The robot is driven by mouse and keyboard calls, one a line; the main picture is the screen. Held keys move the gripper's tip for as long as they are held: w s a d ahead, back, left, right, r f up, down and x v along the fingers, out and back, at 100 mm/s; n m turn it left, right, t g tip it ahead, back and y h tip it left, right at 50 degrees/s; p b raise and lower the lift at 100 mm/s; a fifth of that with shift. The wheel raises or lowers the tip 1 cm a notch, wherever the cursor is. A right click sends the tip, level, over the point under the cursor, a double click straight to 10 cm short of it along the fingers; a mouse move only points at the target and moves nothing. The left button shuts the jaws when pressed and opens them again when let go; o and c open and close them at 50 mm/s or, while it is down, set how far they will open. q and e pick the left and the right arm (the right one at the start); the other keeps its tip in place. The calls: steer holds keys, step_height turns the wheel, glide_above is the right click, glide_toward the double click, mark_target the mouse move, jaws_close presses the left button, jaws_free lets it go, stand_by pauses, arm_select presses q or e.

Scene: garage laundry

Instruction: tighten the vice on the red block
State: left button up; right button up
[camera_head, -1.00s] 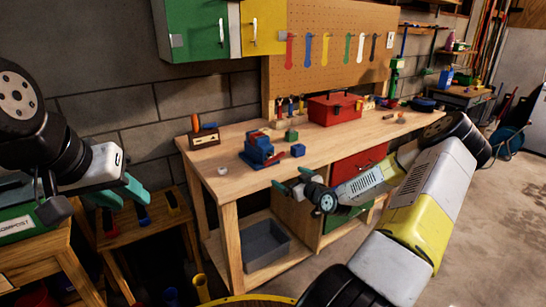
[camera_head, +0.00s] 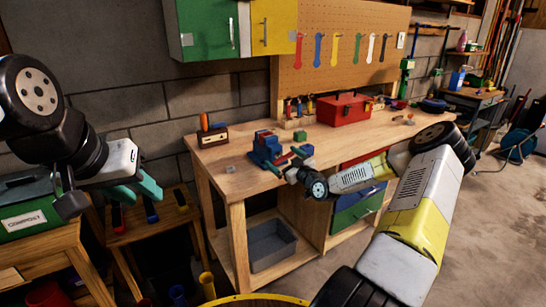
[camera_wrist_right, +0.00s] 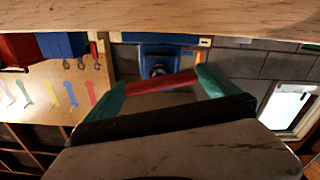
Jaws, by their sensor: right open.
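The blue vice (camera_head: 266,150) stands near the front edge of the wooden workbench. A small red block (camera_head: 264,134) shows at its top; how firmly the jaws hold it is too small to tell. My right gripper (camera_head: 292,163) is close to the front of the vice. In the right wrist view the blue vice (camera_wrist_right: 158,58) is ahead, and its red handle (camera_wrist_right: 160,83) spans the gap between the open teal fingers of my right gripper (camera_wrist_right: 162,88). Contact cannot be told. My left gripper (camera_head: 138,190) is open and empty, away to the left.
The workbench (camera_head: 235,178) also carries a red toolbox (camera_head: 343,109), a green block (camera_head: 300,136) and a wooden holder (camera_head: 207,137). A low side table with a compost bin (camera_head: 30,218) stands under my left arm. The bench's front left is mostly clear.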

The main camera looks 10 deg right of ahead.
steer(key=c, duration=1.1)
steer(key=shift+m, duration=0.3)
steer(key=m, duration=0.6)
steer(key=shift+d+f, duration=0.1)
steer(key=m, duration=0.6)
steer(key=shift+d+f+m, duration=0.1)
steer(key=shift+f+m, duration=0.05)
steer(key=shift+m, duration=0.15)
